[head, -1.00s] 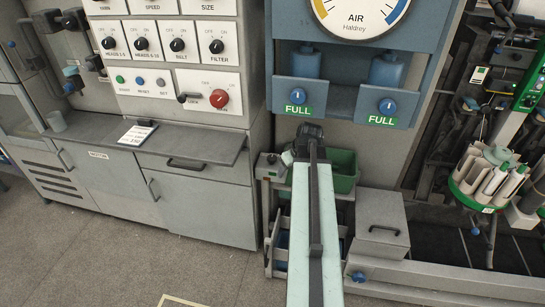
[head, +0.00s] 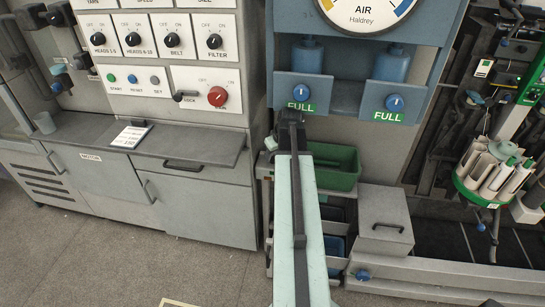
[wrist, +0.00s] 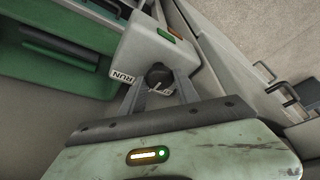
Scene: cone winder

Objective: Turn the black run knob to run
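The black run knob (wrist: 158,76) sits on a pale grey box (wrist: 150,50) in the wrist view. A RUN label (wrist: 123,77) is at its left and a second label, partly covered, lies just below the knob. My gripper (wrist: 158,80) is open, with one grey finger on each side of the knob. I cannot tell whether either finger touches it. In the head view my gripper (head: 290,118) is at the far end of my arm, below the left blue bottle. The black knob is hidden there behind my arm.
The control panel at left carries a red knob (head: 217,96) above a grey shelf (head: 190,145). The floor at the front left is clear.

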